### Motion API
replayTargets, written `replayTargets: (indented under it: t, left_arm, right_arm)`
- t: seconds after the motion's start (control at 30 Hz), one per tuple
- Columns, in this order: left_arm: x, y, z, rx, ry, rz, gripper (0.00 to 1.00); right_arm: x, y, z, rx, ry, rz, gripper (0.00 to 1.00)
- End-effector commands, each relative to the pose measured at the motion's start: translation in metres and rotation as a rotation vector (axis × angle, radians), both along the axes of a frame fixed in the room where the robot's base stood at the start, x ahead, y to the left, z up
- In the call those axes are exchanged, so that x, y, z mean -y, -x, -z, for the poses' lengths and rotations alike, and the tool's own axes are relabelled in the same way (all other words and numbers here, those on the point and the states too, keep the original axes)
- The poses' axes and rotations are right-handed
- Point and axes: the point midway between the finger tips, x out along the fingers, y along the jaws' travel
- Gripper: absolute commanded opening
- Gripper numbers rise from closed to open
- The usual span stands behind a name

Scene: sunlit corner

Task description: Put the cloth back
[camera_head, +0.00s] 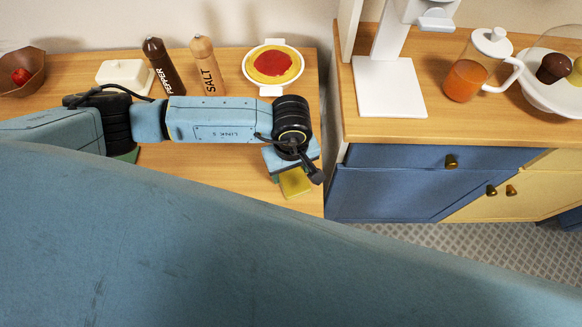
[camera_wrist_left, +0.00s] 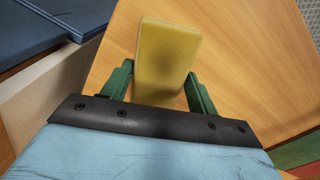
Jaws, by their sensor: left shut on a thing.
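The cloth appears as a flat yellow slab with rounded corners (camera_wrist_left: 167,45), and it also shows in the head view (camera_head: 296,184) at the right end of the left table. My left gripper (camera_wrist_left: 159,72) has its green fingers on both sides of the cloth and is shut on it. In the head view the left gripper (camera_head: 291,166) points down over the wooden table (camera_head: 225,185), and its wrist hides most of it. I cannot tell whether the cloth touches the table. My right gripper is not in view.
Behind my left arm stand a butter dish (camera_head: 125,74), a pepper mill (camera_head: 162,65), a salt mill (camera_head: 207,66) and a plate of red-topped food (camera_head: 273,66). A brown bowl (camera_head: 22,72) is far left. A green piece (camera_head: 127,156) lies partly hidden. A gap separates the right counter (camera_head: 400,128).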

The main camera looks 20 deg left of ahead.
Motion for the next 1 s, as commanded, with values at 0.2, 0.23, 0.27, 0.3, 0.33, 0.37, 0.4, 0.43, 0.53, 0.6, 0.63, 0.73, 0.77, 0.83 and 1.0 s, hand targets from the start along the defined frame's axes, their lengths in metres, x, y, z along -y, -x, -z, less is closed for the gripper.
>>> replayTargets:
  t: [0.2, 0.23, 0.27, 0.3, 0.33, 0.37, 0.4, 0.43, 0.53, 0.6, 0.63, 0.73, 0.77, 0.83, 1.0]
  left_arm:
    - [0.0, -0.001, 0.0, 0.001, 0.0, 0.0, 0.38]
    - [0.0, -0.001, 0.0, 0.001, 0.0, 0.0, 0.38]
    - [0.0, -0.001, 0.001, 0.001, 0.0, 0.0, 0.38]
    - [0.0, -0.001, 0.003, 0.001, 0.0, 0.0, 0.38]
    - [0.0, -0.001, 0.003, 0.001, 0.0, 0.0, 0.6]
    - [0.0, -0.001, 0.002, 0.001, 0.0, 0.0, 0.64]
    - [0.0, -0.001, 0.002, 0.001, 0.0, 0.0, 0.7]
    - [0.0, -0.001, 0.002, 0.001, 0.0, -0.001, 0.74]
    - [0.0, -0.001, 0.001, 0.001, 0.0, -0.001, 0.81]
    - [0.0, -0.001, 0.001, 0.001, 0.0, -0.001, 0.81]
    - [0.0, -0.001, 0.001, 0.001, 0.0, -0.001, 0.81]
    - [0.0, -0.001, 0.001, 0.001, 0.0, -0.001, 0.81]
    - [0.0, -0.001, 0.001, 0.001, 0.0, -0.001, 0.81]
    - [0.0, -0.001, -0.001, 0.001, 0.0, -0.001, 0.81]
    - [0.0, -0.002, -0.024, 0.005, 0.002, -0.001, 0.81]
  right_arm:
    - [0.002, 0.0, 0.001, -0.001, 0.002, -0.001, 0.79]
    - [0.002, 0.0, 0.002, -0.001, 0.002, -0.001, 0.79]
    - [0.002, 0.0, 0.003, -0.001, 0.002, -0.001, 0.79]
    - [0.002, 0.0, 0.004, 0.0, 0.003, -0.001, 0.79]
    - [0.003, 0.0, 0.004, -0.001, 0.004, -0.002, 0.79]
    - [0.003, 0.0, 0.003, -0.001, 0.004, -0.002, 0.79]
    - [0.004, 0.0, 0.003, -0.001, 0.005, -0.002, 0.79]
    - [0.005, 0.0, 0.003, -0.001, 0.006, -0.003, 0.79]
    - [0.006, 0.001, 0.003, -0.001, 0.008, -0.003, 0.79]
    - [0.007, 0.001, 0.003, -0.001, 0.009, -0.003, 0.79]
    - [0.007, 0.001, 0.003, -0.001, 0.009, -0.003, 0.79]
    - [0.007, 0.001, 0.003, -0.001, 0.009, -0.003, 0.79]
    - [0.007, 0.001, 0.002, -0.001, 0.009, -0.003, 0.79]
    - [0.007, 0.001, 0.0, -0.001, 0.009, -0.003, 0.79]
    - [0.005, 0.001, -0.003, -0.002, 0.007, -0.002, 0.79]
